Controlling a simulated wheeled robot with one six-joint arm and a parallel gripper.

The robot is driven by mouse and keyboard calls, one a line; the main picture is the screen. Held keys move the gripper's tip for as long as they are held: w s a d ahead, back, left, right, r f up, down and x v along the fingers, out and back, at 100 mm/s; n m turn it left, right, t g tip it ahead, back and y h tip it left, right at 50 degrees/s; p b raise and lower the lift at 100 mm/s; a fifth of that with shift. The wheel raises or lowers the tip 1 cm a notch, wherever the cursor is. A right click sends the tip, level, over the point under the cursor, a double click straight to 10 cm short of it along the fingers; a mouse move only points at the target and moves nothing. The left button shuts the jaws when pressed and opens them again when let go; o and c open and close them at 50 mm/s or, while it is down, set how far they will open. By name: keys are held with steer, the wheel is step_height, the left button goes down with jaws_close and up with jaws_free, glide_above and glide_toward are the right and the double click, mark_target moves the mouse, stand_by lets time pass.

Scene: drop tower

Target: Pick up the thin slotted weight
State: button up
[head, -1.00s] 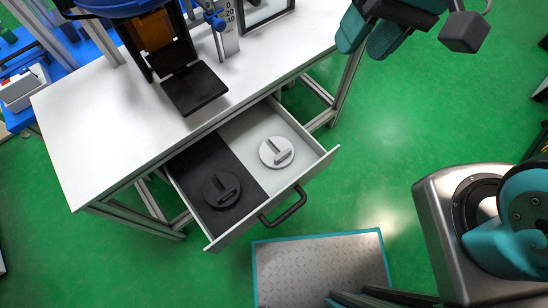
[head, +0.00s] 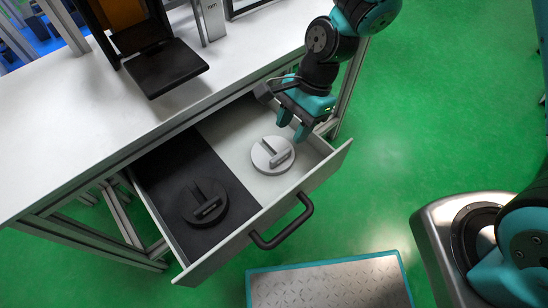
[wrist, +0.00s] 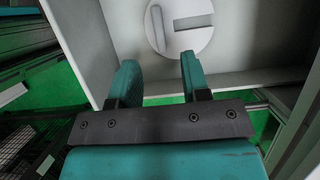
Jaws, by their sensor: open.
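Two round slotted weights lie in the open drawer (head: 236,240). A light grey one (head: 262,158) lies on the drawer's white right half, with a raised bar and a slot on top. A dark one (head: 188,208) lies on the black left half. I cannot tell surely which is thinner. My gripper (head: 292,125) is open and empty, above the drawer's right part, just behind and to the right of the light grey weight. In the wrist view the light grey weight (wrist: 177,42) shows beyond my open fingertips (wrist: 160,62), apart from them; its top edge is cut off.
The drawer's front has a dark handle (head: 283,222) and its walls stand around the weights. The white tabletop (head: 60,130) overhangs the drawer's back. A black plate (head: 166,70) sits at the table edge.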

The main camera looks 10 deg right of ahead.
mark_target(281, 154)
steer(key=b+x, duration=0.2)
steer(key=x, duration=0.6)
steer(key=shift+d, duration=0.1)
jaws_close()
steer(key=shift+r, duration=0.1)
stand_by(1.2)
